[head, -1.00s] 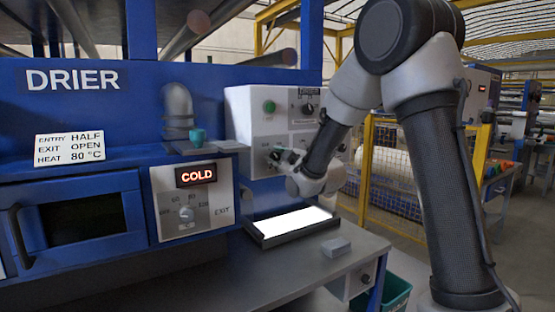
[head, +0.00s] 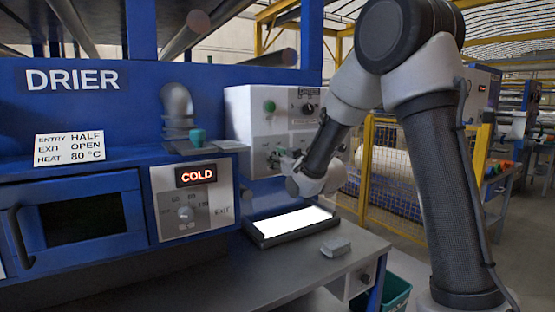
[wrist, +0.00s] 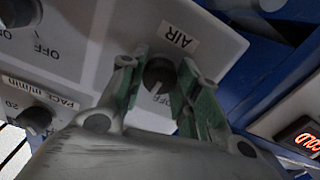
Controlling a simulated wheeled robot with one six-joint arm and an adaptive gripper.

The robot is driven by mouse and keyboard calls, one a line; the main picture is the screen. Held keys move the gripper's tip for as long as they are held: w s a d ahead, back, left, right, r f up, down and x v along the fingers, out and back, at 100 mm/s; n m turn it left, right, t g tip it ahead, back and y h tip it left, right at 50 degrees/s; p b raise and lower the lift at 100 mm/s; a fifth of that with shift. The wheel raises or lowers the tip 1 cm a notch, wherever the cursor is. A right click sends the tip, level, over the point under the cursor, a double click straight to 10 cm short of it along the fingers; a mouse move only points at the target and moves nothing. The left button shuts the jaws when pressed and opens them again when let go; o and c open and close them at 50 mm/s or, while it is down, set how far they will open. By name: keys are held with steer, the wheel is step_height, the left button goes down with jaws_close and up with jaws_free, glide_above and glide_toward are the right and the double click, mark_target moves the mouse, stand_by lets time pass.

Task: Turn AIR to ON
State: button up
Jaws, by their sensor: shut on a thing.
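The AIR knob (wrist: 159,76) is a dark round knob on a light panel, under a tilted AIR label (wrist: 177,37) in the wrist view. My gripper (wrist: 157,82) has its green-padded fingers on either side of the knob and is shut on it. A pale mark on the knob appears to point down the picture, towards small, partly hidden lettering that seems to read OFF. In the head view my gripper (head: 285,161) is at the lower part of the white control box (head: 240,135), where the knob itself is hard to make out.
The COLD display (head: 196,176) is to the left.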

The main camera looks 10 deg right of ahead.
steer(key=m, duration=0.5)
steer(key=shift+m, duration=0.4)
stand_by(0.3)
steer(key=o, duration=1)
steer(key=v, duration=1.2)
